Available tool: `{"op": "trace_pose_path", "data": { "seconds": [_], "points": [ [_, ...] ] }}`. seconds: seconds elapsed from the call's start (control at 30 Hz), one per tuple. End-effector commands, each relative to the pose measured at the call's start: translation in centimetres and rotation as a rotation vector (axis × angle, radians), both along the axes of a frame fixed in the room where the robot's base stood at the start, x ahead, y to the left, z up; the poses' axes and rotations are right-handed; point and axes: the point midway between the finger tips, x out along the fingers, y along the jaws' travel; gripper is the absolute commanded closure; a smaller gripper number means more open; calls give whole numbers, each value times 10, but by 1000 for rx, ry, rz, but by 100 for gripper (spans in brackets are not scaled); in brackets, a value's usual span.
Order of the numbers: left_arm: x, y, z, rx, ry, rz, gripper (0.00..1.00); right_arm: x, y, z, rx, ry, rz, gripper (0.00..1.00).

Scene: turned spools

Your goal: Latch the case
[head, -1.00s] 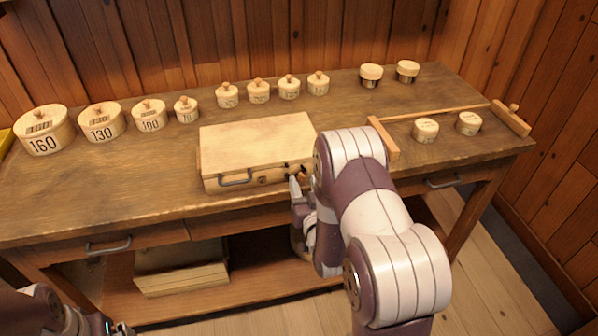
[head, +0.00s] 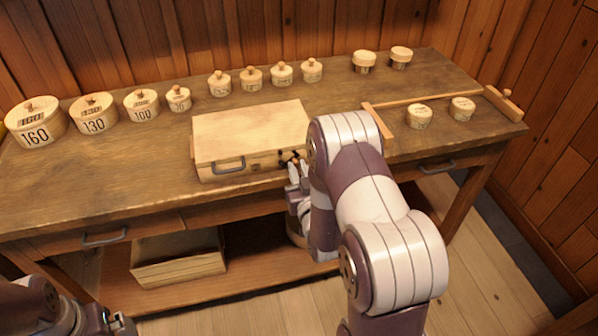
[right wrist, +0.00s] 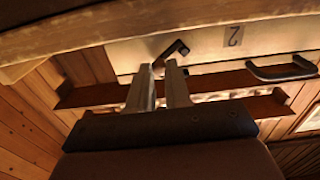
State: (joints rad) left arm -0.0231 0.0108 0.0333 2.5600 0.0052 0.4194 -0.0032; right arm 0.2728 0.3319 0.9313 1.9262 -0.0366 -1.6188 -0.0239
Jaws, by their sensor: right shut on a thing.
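The pale wooden case (head: 250,130) lies with its lid down on the workbench, a dark handle (head: 229,165) on its front. The handle also shows in the right wrist view (right wrist: 282,71). A dark latch piece (head: 288,158) is at the right part of the front; in the right wrist view the dark piece (right wrist: 172,52) stands at my fingertips. My right gripper (head: 298,172) is in front of the case, shut on this latch piece (right wrist: 165,68). My arm hides the case's right front corner. Part of my left arm shows at lower left; its jaw state is unclear (head: 118,322).
Numbered round boxes (head: 36,122) and several small lidded ones (head: 252,78) line the back of the workbench (head: 120,185). A wooden rail frame (head: 380,122) with two spools beside it lies at right. A crate (head: 178,258) sits on the lower shelf.

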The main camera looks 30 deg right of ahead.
Motion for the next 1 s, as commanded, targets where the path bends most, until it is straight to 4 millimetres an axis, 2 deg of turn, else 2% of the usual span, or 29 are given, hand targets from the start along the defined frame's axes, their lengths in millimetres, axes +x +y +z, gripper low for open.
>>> {"op": "trace_pose_path", "data": {
  "seconds": [0.6,1.0],
  "points": [
    [0,0,-3,0,0,0,0,2,10,15,-545,131,1,100],
    [0,0,-6,0,0,0,0,4,17,20,-811,195,0,100]
  ]
}}
